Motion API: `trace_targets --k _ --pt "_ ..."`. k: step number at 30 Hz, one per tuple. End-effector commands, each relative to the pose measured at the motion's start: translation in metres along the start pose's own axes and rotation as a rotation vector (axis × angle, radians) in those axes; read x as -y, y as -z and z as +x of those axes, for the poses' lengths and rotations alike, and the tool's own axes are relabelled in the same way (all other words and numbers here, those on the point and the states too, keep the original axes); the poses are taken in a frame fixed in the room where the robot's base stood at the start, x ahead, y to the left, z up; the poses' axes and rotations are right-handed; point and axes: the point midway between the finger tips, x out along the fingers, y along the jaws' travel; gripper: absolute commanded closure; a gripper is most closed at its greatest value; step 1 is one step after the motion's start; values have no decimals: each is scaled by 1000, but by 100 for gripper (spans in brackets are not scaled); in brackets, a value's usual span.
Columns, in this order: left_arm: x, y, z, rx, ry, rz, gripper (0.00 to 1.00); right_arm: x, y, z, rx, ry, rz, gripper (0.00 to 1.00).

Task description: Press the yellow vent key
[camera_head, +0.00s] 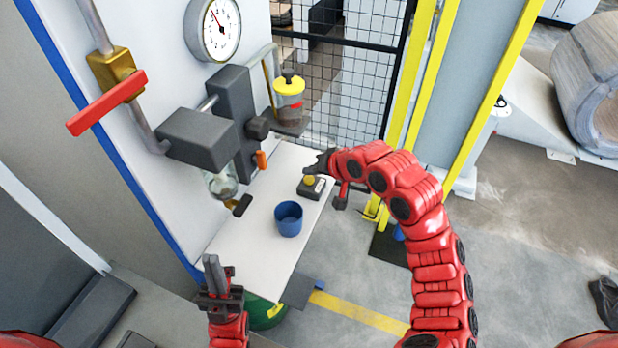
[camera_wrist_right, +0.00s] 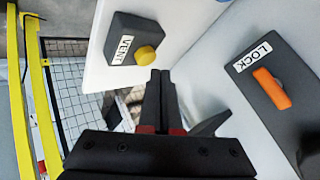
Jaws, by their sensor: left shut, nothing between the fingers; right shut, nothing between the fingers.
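The yellow vent key (camera_head: 309,180) is a small round button on a dark box at the right edge of the white shelf. In the right wrist view the yellow key (camera_wrist_right: 146,55) stands out from the dark box (camera_wrist_right: 126,28) beside its VENT label (camera_wrist_right: 121,50). My right gripper (camera_head: 313,165) is shut and empty, close to the box on its far side. In the right wrist view its closed fingertips (camera_wrist_right: 160,74) appear just below the key; I cannot tell whether they touch. My left gripper (camera_head: 212,268) is shut and empty at the shelf's near left.
A blue cup (camera_head: 288,219) stands on the white shelf (camera_head: 262,250). An orange LOCK lever (camera_wrist_right: 271,88) on a dark panel is near my right gripper. A yellow-lidded jar (camera_head: 289,90), a gauge (camera_head: 220,28) and a red valve handle (camera_head: 106,103) are further up.

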Motion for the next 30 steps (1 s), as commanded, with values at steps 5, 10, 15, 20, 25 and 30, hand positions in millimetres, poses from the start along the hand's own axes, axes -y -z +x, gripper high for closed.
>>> trace_targets --k 5,10,15,20,25,30 --pt "0 0 0 0 0 0 100 0 0 0 0 0 0 100" --pt "0 0 -1 0 0 0 100 -1 -1 1 0 0 0 100" --pt "0 0 -3 0 0 0 100 -3 -4 5 0 1 0 100" --pt "0 0 -3 0 0 0 100 -4 -4 6 -1 0 0 100" --pt "0 0 -3 0 0 0 100 -4 -4 6 -1 0 0 100" --pt "0 -1 -4 0 0 0 100 -5 -5 6 0 0 0 100"
